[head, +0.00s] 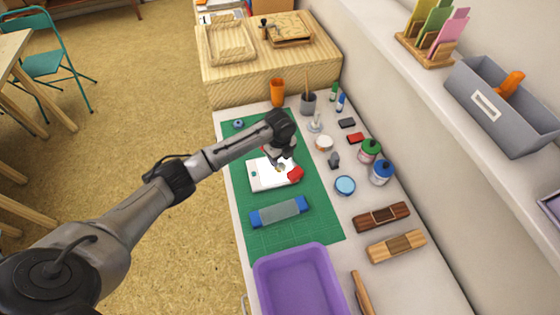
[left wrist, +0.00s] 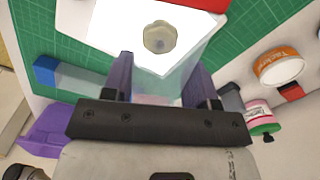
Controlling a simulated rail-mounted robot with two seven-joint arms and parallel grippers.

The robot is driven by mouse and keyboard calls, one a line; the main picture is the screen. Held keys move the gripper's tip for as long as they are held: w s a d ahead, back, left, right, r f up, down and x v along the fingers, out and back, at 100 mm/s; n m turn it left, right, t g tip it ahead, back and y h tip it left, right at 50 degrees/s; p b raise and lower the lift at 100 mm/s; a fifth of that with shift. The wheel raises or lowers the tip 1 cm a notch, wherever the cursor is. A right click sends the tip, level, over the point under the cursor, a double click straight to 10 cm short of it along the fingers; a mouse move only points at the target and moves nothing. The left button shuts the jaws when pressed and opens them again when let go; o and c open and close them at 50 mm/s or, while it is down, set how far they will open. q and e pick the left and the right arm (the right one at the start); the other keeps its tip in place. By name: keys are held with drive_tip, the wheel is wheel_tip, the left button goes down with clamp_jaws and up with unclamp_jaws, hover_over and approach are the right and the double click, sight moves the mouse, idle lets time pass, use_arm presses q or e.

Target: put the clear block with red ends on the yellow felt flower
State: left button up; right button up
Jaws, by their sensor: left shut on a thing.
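My left gripper (head: 281,152) is shut on the clear block, over the white card on the green mat. One red end (head: 295,174) of the block shows near the card's right edge in the head view. In the left wrist view my left gripper (left wrist: 160,92) has its fingers on both sides of the see-through block (left wrist: 172,82). A red end (left wrist: 203,5) shows at the top there. A pale yellowish flower (left wrist: 160,37) shows against the white card in the left wrist view. I cannot tell whether the block touches it. My right gripper is out of view.
A clear block with blue ends (head: 279,212) lies on the green mat (head: 245,192). A purple tray (head: 258,290) stands at the near end. Ink pads, bottles and wooden blocks line the right side. An orange cup (head: 277,92) stands at the far end.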

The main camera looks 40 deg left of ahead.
use_arm(q)
wheel_tip(320, 180, down, 2)
drive_tip(key=shift+f, duration=0.2)
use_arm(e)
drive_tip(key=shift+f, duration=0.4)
use_arm(q)
drive_tip(key=shift+f, duration=0.1)
drive_tip(key=shift+f, duration=0.15)
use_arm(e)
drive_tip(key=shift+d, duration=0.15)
use_arm(q)
drive_tip(key=o, duration=1.1)
wheel_tip(320, 180, up, 11)
drive_tip(key=shift+f+p, duration=0.15)
drive_tip(key=shift+p, duration=0.75)
drive_tip(key=shift+r, duration=0.8)
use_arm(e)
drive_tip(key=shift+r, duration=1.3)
